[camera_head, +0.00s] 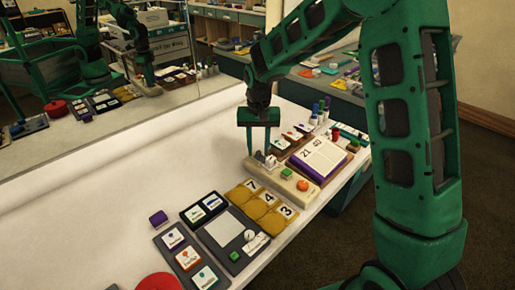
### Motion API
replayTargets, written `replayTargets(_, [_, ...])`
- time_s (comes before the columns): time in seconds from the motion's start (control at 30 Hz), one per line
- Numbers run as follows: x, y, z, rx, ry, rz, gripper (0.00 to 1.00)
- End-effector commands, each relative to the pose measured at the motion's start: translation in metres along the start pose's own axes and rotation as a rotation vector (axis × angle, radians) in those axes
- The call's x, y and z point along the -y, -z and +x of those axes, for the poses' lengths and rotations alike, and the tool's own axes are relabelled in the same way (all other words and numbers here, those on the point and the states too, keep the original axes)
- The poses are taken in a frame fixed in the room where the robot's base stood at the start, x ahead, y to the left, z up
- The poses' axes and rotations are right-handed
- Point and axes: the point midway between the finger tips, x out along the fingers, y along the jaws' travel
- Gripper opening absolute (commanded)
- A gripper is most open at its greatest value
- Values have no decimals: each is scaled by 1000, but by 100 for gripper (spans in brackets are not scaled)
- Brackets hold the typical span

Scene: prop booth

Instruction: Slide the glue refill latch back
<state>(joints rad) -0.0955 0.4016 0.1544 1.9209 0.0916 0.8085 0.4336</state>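A long cream block (283,182) lies on the white table. It carries a small pale upright piece (270,161) at its far left end, a green button (287,173) and an orange knob (302,186). The pale piece may be the glue refill latch, but I cannot read a label on it. My green gripper (258,152) points down beside and just above that far end.
A purple-edged book (319,158) lies right of the block, with small bottles (319,113) behind. Yellow number pads (262,207) and dark card trays (190,252) lie nearer. A mirror (90,90) stands behind the table. The table's left part is clear.

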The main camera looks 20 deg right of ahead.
Motion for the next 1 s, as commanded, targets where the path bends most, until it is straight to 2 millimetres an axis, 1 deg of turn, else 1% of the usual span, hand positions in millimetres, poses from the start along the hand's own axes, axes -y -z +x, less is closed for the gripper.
replayTargets(0.13, [0,0,0,0,0,0,33])
replayTargets(0.17, [0,0,0,0,0,0,28])
replayTargets(0.2, [0,0,0,0,0,0,18])
replayTargets(0.27, [0,0,0,0,0,0,4])
replayTargets(0.3, [0,0,0,0,0,0,0])
replayTargets(0.47, [1,0,0,0,0,0,0])
replayTargets(0.7, [15,14,0,0,0,-1,0])
replayTargets(0.93, [16,15,-1,-3,3,-2,0])
replayTargets(0.97, [16,15,-1,-3,3,-2,20])
replayTargets(1.0, [16,15,-1,-3,3,-2,30])
